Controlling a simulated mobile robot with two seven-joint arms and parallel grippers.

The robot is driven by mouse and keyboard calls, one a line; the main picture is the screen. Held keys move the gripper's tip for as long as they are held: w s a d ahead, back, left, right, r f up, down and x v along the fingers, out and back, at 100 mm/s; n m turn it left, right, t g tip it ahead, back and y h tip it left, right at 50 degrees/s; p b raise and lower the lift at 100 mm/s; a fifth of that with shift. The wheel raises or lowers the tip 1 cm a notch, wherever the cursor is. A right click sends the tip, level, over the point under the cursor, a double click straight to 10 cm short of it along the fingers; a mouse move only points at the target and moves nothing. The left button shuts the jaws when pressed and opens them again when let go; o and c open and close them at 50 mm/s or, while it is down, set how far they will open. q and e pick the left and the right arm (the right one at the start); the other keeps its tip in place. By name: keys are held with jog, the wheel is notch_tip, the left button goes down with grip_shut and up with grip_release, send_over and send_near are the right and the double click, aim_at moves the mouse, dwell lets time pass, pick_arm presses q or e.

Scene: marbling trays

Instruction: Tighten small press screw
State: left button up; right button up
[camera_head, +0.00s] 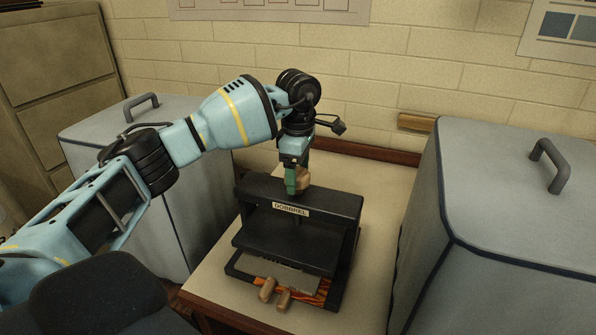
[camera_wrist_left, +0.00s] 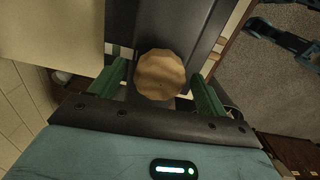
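The small press (camera_head: 340,204) is black, with a label on its top beam, and stands on the beige table. Its screw has a faceted wooden knob (camera_head: 302,178) above the beam, and the knob also shows from above in the left wrist view (camera_wrist_left: 160,75). My left gripper (camera_head: 296,181) points down at the knob. In the left wrist view its two green fingers (camera_wrist_left: 160,83) stand on either side of the knob, with a visible gap at each side. The gripper is open and around the knob. The screw shaft under the beam is mostly hidden. My right gripper is out of view.
A grey plate and an orange marbled piece (camera_head: 313,296) lie low in the press, with two wooden pegs or handles (camera_head: 275,294) at the front. Grey boxes with handles stand left (camera_head: 186,232) and right (camera_head: 500,270). A brick wall is behind. The table (camera_head: 380,195) is bare right of the press.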

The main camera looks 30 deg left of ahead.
aim_at(298, 172)
pick_arm(q)
jog(key=shift+r, duration=0.3)
notch_tip(298, 172, up, 6)
jog(key=shift+r, duration=0.65)
dwell(0.8)
dwell(0.8)
dwell(0.6)
